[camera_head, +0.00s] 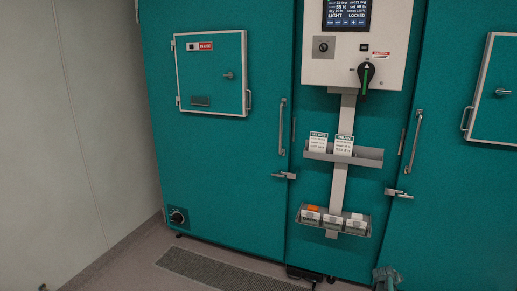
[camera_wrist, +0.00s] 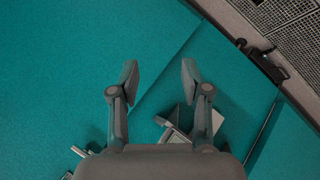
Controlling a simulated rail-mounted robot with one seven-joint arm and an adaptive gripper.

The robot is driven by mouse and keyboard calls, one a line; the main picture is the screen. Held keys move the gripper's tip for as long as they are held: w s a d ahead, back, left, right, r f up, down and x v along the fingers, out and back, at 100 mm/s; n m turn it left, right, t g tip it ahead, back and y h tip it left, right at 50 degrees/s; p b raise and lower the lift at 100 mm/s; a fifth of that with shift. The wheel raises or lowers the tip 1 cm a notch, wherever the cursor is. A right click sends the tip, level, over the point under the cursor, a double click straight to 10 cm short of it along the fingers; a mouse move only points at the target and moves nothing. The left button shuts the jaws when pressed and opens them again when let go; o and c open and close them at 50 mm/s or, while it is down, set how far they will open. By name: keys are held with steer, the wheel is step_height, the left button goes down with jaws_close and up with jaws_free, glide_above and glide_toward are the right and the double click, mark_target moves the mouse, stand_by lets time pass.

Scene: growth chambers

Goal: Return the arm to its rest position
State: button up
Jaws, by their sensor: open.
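My gripper (camera_wrist: 159,82) is open in the wrist view, with its two fingers apart and nothing between them. Teal chamber panels lie behind it, and I see no contact with them. A grey part of my arm (camera_head: 385,278) shows at the bottom edge of the head view, right of centre; the rest of the arm is out of that view. A grey metal fitting (camera_wrist: 172,135) is partly hidden behind the right finger in the wrist view.
Teal chamber doors (camera_head: 225,160) face me, with handles (camera_head: 282,127) and latches standing out. A control panel (camera_head: 355,45) hangs above an upper tray (camera_head: 345,155) and a lower card tray (camera_head: 334,222).

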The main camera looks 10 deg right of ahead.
steer(key=s+a+f+m+g+y, duration=0.1)
steer(key=s+a+f+g+y, duration=0.1)
steer(key=s+a+f, duration=0.65)
steer(key=s+a+f+g+y+p, duration=0.1)
steer(key=s+a+f+g+y, duration=0.3)
steer(key=a, duration=1)
steer(key=s+a+f+m+y, duration=0.1)
steer(key=s+a+f, duration=0.3)
steer(key=s+a, duration=0.5)
steer(key=s+a+n+g+y+p, duration=0.1)
steer(key=s+a+g, duration=0.4)
steer(key=s+a, duration=1.9)
steer(key=shift+s+f+n+g+p, duration=0.2)
steer(key=shift+n+g+p, duration=0.1)
steer(key=shift+n+p, duration=0.55)
